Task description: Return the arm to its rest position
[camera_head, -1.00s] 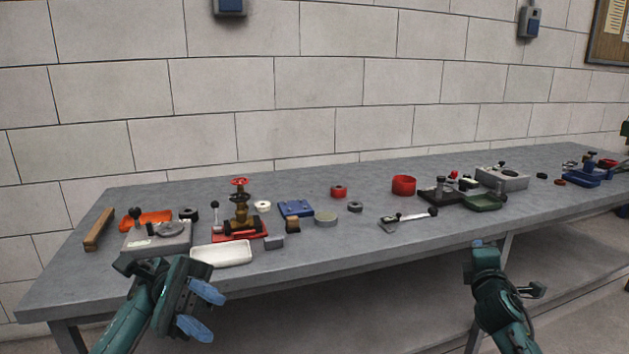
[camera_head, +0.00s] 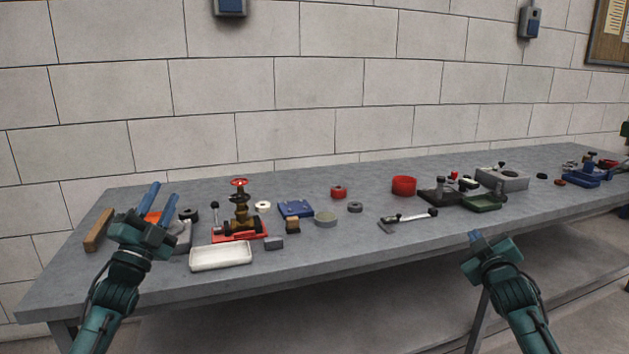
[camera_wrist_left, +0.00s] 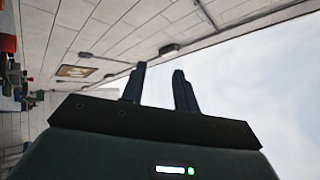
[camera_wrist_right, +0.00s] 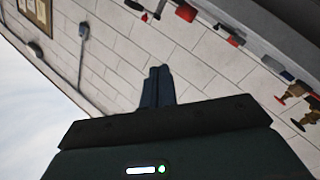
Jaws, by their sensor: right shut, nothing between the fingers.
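My right gripper (camera_head: 475,237) is in front of the bench's front edge, right of centre. Its fingers are together and empty, as the right wrist view (camera_wrist_right: 160,85) shows.
The workbench (camera_head: 330,260) holds a white tray (camera_head: 221,255), a brass valve (camera_head: 240,212) on a red base, a blue block (camera_head: 296,208), a red ring (camera_head: 404,185) and a lever tool (camera_head: 410,217). A wooden bar (camera_head: 99,230) lies at the left end. The wall stands behind.

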